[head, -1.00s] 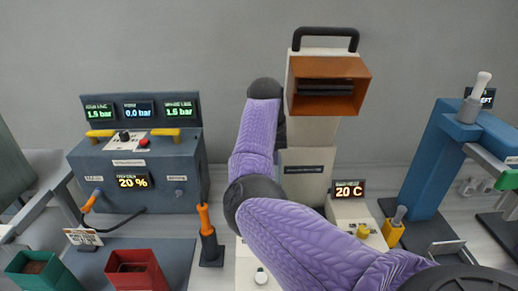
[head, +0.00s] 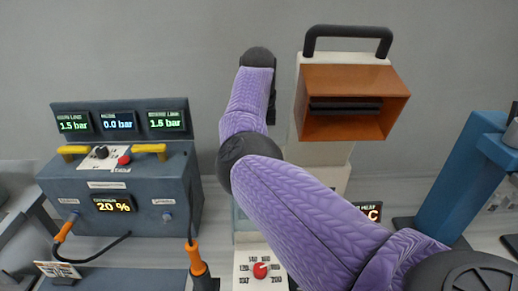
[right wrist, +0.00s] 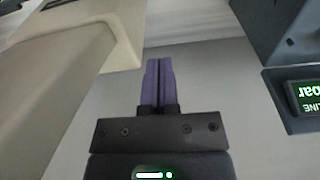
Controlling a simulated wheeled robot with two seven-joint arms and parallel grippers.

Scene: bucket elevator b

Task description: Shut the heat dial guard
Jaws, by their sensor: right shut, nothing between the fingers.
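The heat dial guard cannot be made out; my right arm covers most of the area around the heat display. Only the right end of that display (head: 371,211), with a "C", shows beside my arm in the head view. My right gripper (right wrist: 158,82) shows in the right wrist view with its purple fingers together, holding nothing. In the head view my right arm rises across the middle, and the fingers are hidden there. My left gripper is not in view.
A cream column bears an orange open-fronted box (head: 352,102). A blue-grey console (head: 130,215) with pressure displays stands left. A red dial (head: 260,270) sits on a white panel below my arm. A blue post (head: 462,180) is at right.

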